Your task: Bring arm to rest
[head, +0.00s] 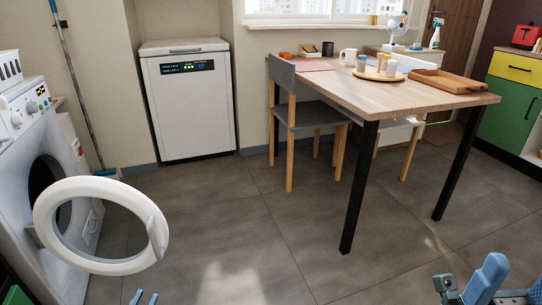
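The two blue fingertips of my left gripper (145,297) just show at the bottom edge, left of the middle. They stand a little apart with floor visible between them, and nothing shows in them. The rest of this gripper is cut off by the frame. Blue and grey parts of my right arm show in the lower right corner, but I see no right fingertips. No hob is in view.
A washing machine (22,140) stands at left with its round door (62,222) swung open over the floor. A wooden table (440,101) with a tray and small items, and a grey chair (318,114), stand at right. The middle floor (240,225) is clear.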

